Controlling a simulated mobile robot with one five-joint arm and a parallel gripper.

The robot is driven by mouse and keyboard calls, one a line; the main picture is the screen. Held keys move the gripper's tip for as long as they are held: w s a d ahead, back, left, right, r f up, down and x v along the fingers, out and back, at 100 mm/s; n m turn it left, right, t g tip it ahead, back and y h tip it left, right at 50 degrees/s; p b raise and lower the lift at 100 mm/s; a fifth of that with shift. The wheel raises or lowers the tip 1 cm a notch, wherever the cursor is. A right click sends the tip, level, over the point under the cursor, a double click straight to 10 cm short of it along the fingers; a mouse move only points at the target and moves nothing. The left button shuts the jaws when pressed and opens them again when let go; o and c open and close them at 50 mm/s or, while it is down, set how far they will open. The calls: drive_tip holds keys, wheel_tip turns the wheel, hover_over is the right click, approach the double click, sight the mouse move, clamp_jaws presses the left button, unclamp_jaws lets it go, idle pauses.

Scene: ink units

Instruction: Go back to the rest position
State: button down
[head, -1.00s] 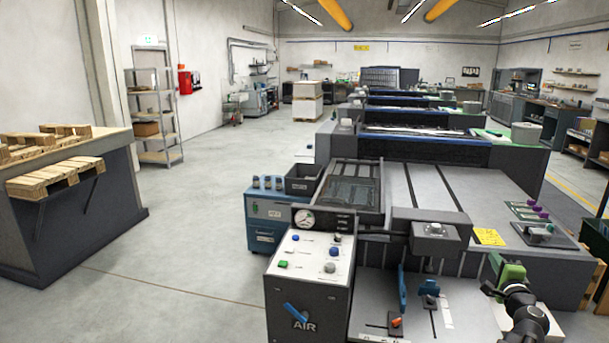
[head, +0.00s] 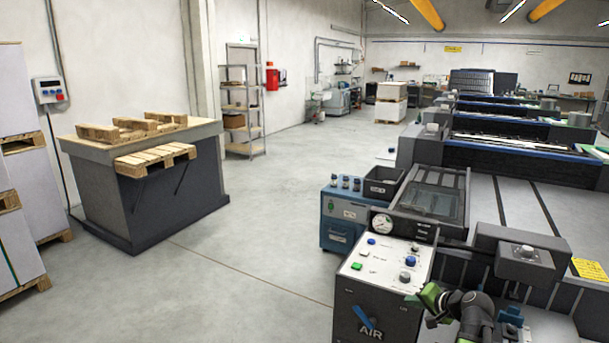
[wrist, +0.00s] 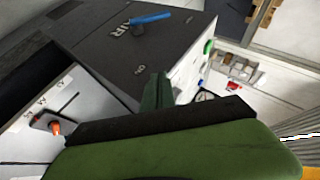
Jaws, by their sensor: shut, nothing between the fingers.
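My gripper (head: 428,297) is at the bottom right of the head view, at the end of my black arm. It has green parts and is shut with nothing held. In the head view it overlaps the right edge of the white-topped control box (head: 385,262) marked AIR; I cannot tell whether they touch. In the wrist view my gripper (wrist: 157,92) points toward the same dark box (wrist: 135,50) with its blue lever (wrist: 151,18).
The press (head: 480,235) with a pressure gauge (head: 382,223) stands right of the box. A blue cabinet (head: 345,215) is behind the box. A bench with pallets (head: 150,190) stands at the left. The grey floor (head: 260,240) between is clear.

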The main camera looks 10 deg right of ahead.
drive_tip(key=s+a+f+n+g+h+b, duration=0.1)
drive_tip(key=s+a+f+n+g, duration=0.25)
drive_tip(key=a, duration=0.45)
drive_tip(key=s+a+f+n+g+h, duration=0.1)
drive_tip(key=s+a+f+n+g, duration=0.2)
drive_tip(key=a, duration=0.6)
drive_tip(key=s+a+f+n+g+h+b, duration=0.1)
drive_tip(key=s+a+f+n+g, duration=0.15)
drive_tip(key=a+f, duration=0.4)
wheel_tip(320, 180, down, 31)
drive_tip(key=s+a+g+b, duration=0.1)
drive_tip(key=a+b, duration=0.1)
drive_tip(key=b, duration=3.1)
wheel_tip(320, 180, up, 38)
drive_tip(key=p, duration=3.8)
drive_tip(key=shift+s+f+n, duration=0.2)
drive_tip(key=shift+n, duration=0.1)
drive_tip(key=shift+d, duration=0.15)
